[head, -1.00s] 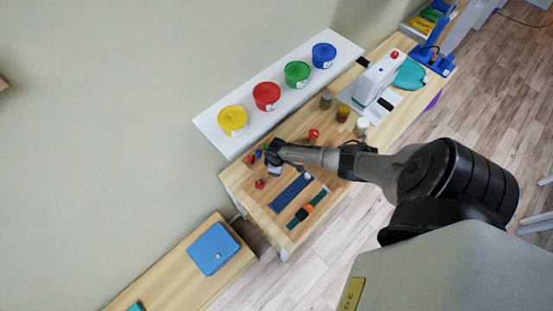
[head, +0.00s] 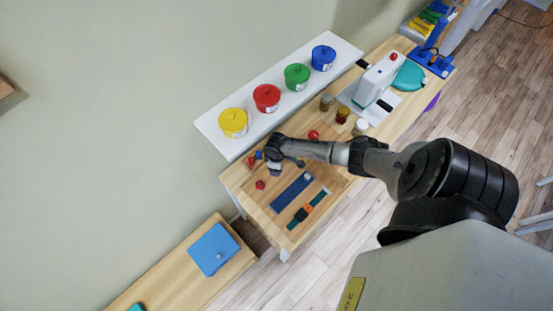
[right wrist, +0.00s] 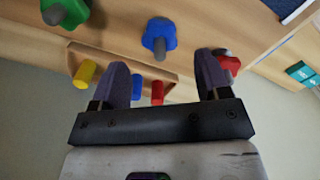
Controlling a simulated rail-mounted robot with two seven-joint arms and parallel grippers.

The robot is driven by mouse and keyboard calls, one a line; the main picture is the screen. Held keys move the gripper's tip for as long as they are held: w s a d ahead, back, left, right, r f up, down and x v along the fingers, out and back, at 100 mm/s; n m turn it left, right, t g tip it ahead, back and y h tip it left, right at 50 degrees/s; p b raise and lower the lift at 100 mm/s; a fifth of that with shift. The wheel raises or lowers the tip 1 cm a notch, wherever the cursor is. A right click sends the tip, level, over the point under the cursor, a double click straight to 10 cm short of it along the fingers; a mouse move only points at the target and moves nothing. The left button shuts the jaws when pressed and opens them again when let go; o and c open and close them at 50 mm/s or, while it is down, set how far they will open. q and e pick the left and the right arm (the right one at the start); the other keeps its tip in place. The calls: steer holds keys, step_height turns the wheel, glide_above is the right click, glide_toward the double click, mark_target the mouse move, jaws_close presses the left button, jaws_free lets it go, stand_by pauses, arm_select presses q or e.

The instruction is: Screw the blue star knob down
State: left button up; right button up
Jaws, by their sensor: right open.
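The blue star knob (right wrist: 160,35) shows in the right wrist view with a grey stud end at its middle. It lies just beyond the gap between the fingers of my right gripper (right wrist: 163,72). The gripper is open, with one finger to each side and the knob apart from both. A green knob (right wrist: 72,10) is at the upper left, and a red knob (right wrist: 228,63) is close by the right finger; whether they touch is unclear. In the head view my right gripper (head: 274,168) is over the bench's near-left end, and I cannot make out the blue knob there.
The wooden bench (head: 233,182) also carries a red knob (head: 260,184), a blue strip (head: 291,192) and several jars. Small yellow (right wrist: 85,74), blue (right wrist: 136,87) and red (right wrist: 157,92) pegs stand behind the fingers. A white shelf (head: 210,125) with coloured tubs runs alongside.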

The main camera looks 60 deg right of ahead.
steer(key=shift+r, duration=1.3)
steer(key=s+a+r+n+t+y+p, duration=0.1)
steer(key=s+a+r, duration=0.25)
steer(key=a, duration=0.45)
steer(key=s+a+r+n+p, duration=0.1)
steer(key=s+a+r+p, duration=0.2)
steer(key=a, duration=0.6)
steer(key=s+a+r+m+t, duration=0.1)
steer(key=s+r, duration=0.3)
steer(key=r, duration=0.5)
steer(key=s+a+r+m+t, duration=0.1)
steer(key=s+a+r+m, duration=0.1)
steer(key=s+r, duration=0.3)
step_height(320, 180, up, 5)
steer(key=shift+a+f+t+h+p, duration=0.1)
steer(key=shift+a+t+h+p, duration=0.25)
steer(key=shift+a, duration=0.45)
